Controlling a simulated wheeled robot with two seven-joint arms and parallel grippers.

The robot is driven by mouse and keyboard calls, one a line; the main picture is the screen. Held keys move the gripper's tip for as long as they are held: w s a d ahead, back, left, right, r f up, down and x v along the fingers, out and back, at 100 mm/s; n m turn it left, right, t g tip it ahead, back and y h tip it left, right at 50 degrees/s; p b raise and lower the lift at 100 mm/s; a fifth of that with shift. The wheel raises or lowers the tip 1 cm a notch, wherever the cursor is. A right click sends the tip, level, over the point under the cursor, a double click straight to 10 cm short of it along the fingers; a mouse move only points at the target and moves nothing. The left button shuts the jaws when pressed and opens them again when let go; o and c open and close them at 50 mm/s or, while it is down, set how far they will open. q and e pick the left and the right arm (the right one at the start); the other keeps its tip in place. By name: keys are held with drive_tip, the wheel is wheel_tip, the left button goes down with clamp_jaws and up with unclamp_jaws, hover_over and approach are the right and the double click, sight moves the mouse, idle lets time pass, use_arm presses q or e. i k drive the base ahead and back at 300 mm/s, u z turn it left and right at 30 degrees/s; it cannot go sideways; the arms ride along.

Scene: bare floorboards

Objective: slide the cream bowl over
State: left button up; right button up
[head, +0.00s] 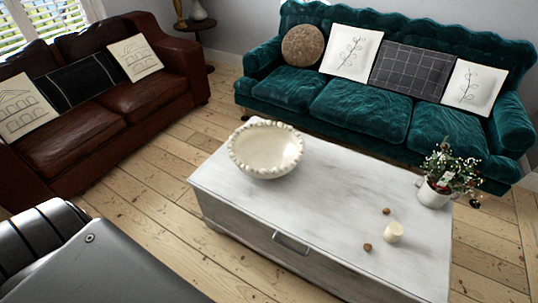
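The cream bowl (266,150) has a beaded rim and stands upright on the far left end of a whitewashed coffee table (310,212). It looks empty inside. Part of its rim reaches close to the table's left edge. A grey and black part of my own body fills the lower left corner of the head view. Neither of my grippers shows, and nothing touches the bowl.
On the table's right part are a cream candle (393,232), two small brown balls (367,247) and a potted plant (433,192). The table's middle is clear. A teal sofa (362,106) stands behind, a brown leather sofa (150,98) at left. Floorboards (150,210) lie between.

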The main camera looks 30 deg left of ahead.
sight(264, 150)
drive_tip(key=z, duration=3.1)
drive_tip(key=k, duration=2.25)
drive_tip(key=u, duration=1.75)
